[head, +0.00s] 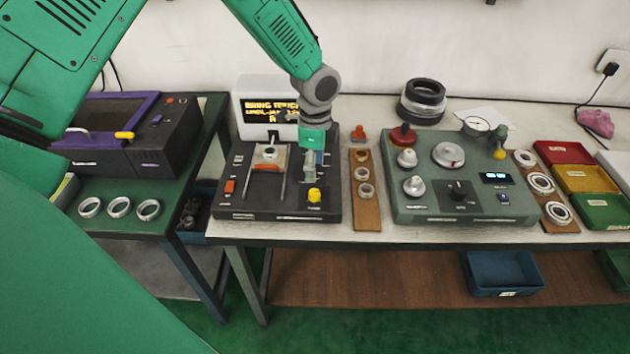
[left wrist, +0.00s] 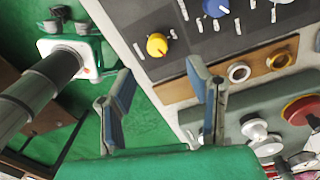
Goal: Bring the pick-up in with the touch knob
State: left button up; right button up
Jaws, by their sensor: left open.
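My left gripper (head: 311,176) hangs over the right part of the black tester (head: 245,212), fingers down, near the yellow knob (head: 314,195). Its two fingers stand apart and empty in the left wrist view (left wrist: 160,70). There the yellow knob (left wrist: 157,45) lies beyond the fingers, and a blue knob (left wrist: 215,8) shows farther up. No knob label is legible, so I cannot tell which is the touch knob. The tester also has an orange switch (head: 230,186) and a small raised mount (head: 270,154) between two metal rails. I cannot clearly identify the pick-up.
A lit display (head: 270,108), partly hidden by my arm, stands behind the tester. A wooden ring board (head: 365,212) and green gauge unit (head: 455,208) stand to the right. Red (head: 563,151), yellow (head: 588,178) and green bins (head: 603,210) are at far right. Several rings (head: 119,207) lie left.

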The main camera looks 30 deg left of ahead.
pick_arm(q)
notch_tip(320, 180, up, 4)
jog(key=shift+w+f, duration=0.1)
jog(key=shift+f, duration=0.05)
jog(key=shift+a, duration=0.1)
dwell(0.4)
